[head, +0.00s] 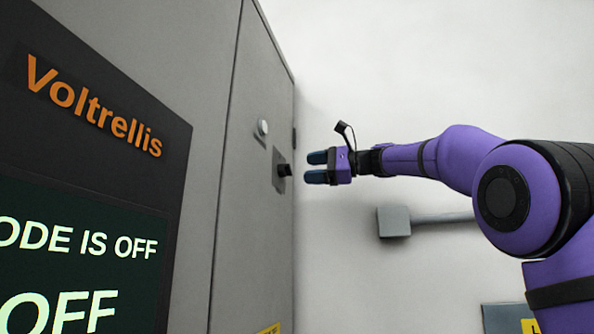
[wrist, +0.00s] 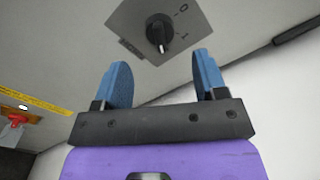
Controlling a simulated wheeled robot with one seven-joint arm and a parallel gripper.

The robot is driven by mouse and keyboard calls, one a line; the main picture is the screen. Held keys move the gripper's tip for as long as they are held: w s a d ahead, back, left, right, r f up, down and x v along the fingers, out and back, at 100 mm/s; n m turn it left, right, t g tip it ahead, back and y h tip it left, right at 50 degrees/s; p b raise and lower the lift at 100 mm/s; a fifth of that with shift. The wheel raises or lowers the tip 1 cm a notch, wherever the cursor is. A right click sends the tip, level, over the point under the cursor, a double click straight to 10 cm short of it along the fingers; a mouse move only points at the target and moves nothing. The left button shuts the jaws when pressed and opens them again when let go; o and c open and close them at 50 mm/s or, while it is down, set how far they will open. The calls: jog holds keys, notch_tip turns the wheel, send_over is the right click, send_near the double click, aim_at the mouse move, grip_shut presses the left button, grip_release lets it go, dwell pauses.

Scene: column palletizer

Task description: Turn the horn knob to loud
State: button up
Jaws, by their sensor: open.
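A black knob (head: 284,170) sits on a grey plate on the side of the tall grey cabinet. In the wrist view the knob (wrist: 160,32) is round with a raised grip bar, on a grey plate (wrist: 196,38) with small symbols around it. The label text is too small to read. My gripper (head: 316,167) is open and empty, to the right of the knob and facing it. In the wrist view the blue fingers of my gripper (wrist: 163,75) are spread apart, and the knob lies ahead between them, not touched.
The cabinet (head: 224,130) has a dark display panel (head: 82,240) reading "OFF". A grey box with a conduit (head: 394,221) is on the wall. A red part (wrist: 15,120) shows at left in the wrist view.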

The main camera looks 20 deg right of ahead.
jog(key=shift+v, duration=2.1)
jog(key=s+a+f+n+g+h, duration=0.1)
jog(key=s+a+f+h, duration=0.15)
jog(key=f, duration=0.35)
jog(key=s+a+f+h, duration=0.2)
jog(key=s+f, duration=0.1)
jog(key=f, duration=0.2)
jog(key=s+d+f+n+g+h, duration=0.1)
jog(key=s+f+n+h, duration=0.2)
jog(key=s+f, duration=0.5)
jog(key=s+f+n+g+h, duration=0.2)
jog(key=s+f+n, duration=0.3)
jog(key=f, duration=1.2)
jog(key=s+d+f+n+g+h, duration=0.1)
jog(key=s+f+n+h, duration=0.3)
jog(key=s+f, duration=0.8)
jog(key=shift+s+d+f+h, duration=0.2)
jog(key=shift+s+d+h, duration=0.2)
jog(key=shift+h, duration=0.15)
